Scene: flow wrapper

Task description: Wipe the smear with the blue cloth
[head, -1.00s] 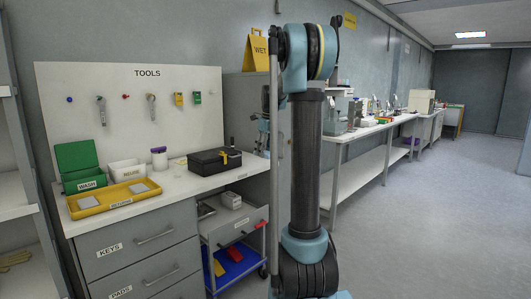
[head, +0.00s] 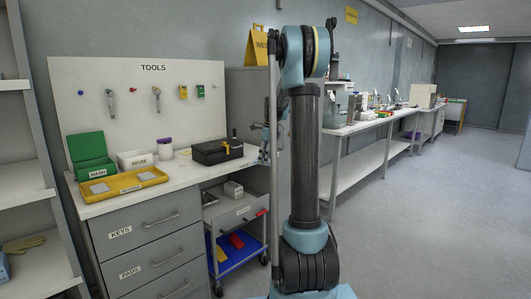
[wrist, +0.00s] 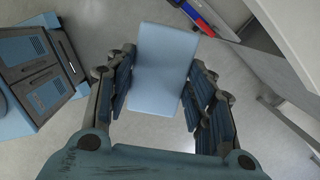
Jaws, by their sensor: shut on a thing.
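The blue cloth (wrist: 163,62) is a pale blue flat rectangular piece in the middle of the wrist view. My gripper (wrist: 160,88) has a finger on each side of it and is shut on it, holding it above the grey floor. I cannot make out the cloth in the head view, where my arm stands in front of part of the scene. No smear can be made out in either view.
A workbench with drawers (head: 145,228) carries a yellow tray (head: 123,184), a green box (head: 90,153) and a black case (head: 217,151). A trolley (head: 236,213) stands beside it. Shelves (head: 22,165) are at left. The floor at right (head: 440,220) is clear.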

